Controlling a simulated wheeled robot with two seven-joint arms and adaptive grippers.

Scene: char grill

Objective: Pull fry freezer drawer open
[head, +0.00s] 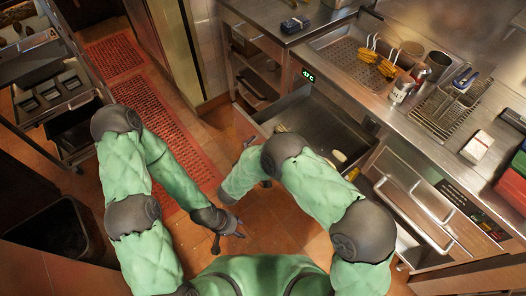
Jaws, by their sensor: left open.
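The fry freezer drawer (318,124) is a metal drawer under the counter, below a green temperature display (308,76). It stands pulled out, with its dark interior showing and a few pale items inside. My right arm crosses in front of it and hides much of its front and handle. My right gripper (228,194) is at the end of that forearm, near the drawer's front left side; its fingers are mostly hidden, so I cannot tell whether they touch anything. My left gripper (229,241) is open and empty over the floor, apart from the drawer.
More metal drawers (415,200) are at the right, and an open-shelved unit (262,80) is to the left. Red mats (150,115) and a black bin (62,232) are on the floor at left.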

